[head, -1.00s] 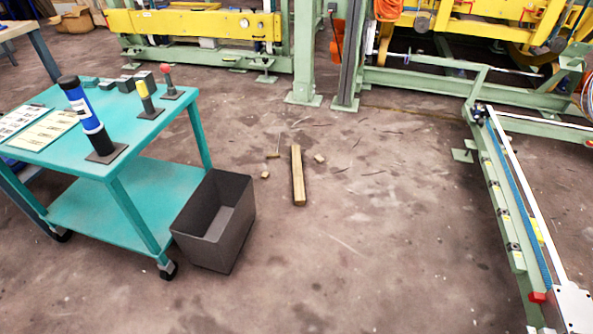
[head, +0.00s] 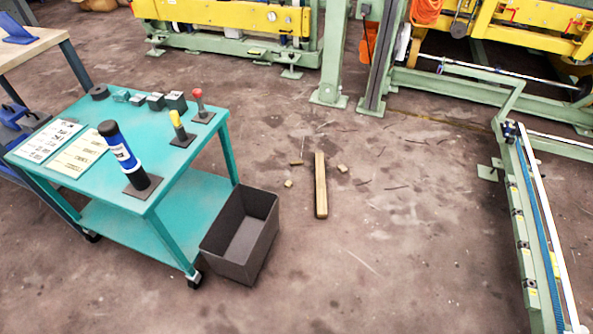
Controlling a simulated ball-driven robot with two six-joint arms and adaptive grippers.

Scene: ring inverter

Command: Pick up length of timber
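The length of timber (head: 321,185) lies on the concrete floor in the middle of the head view, its long side running away from me. Small wood offcuts lie around its far half: one to the right (head: 342,168), one to the left (head: 288,183) and one at the upper left (head: 296,162). Neither of my grippers shows in the view.
A teal trolley (head: 150,200) with tools and papers stands at the left. A dark open bin (head: 240,235) stands on the floor beside it. Green and yellow machinery (head: 225,15) spans the back, and a green rail (head: 525,225) runs along the right. Floor in front of the timber is clear.

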